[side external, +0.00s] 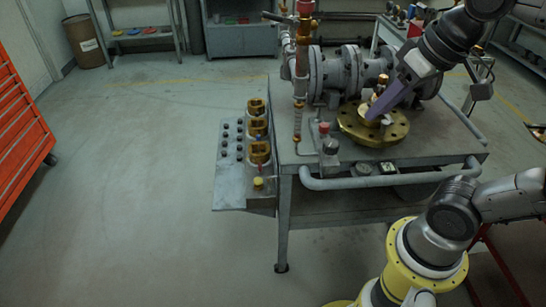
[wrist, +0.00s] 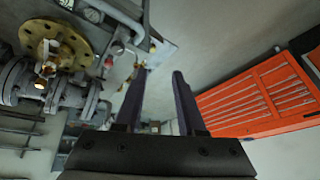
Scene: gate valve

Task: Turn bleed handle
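My gripper (side external: 373,118) is above the bench, its purple fingers overlapping the brass flange (side external: 352,132) in the side view. In the wrist view my gripper (wrist: 159,74) has its two fingers apart with nothing between them. The flange (wrist: 38,22) lies to the upper left there, away from the fingers. The grey flanged valve body (side external: 335,72) lies across the bench behind the brass flange. A vertical copper and red pipe (side external: 298,118) stands at its left, with a small lever (side external: 275,17) near the top. A red-capped fitting (side external: 324,128) stands beside it. I cannot tell which part is the bleed handle.
The metal bench (side external: 425,150) has a rail (side external: 390,181) along its front. A side panel (side external: 229,165) with several dark knobs and brass fittings (side external: 258,130) hangs at its left. An orange tool cabinet (side external: 20,120) stands far left. The floor between is clear.

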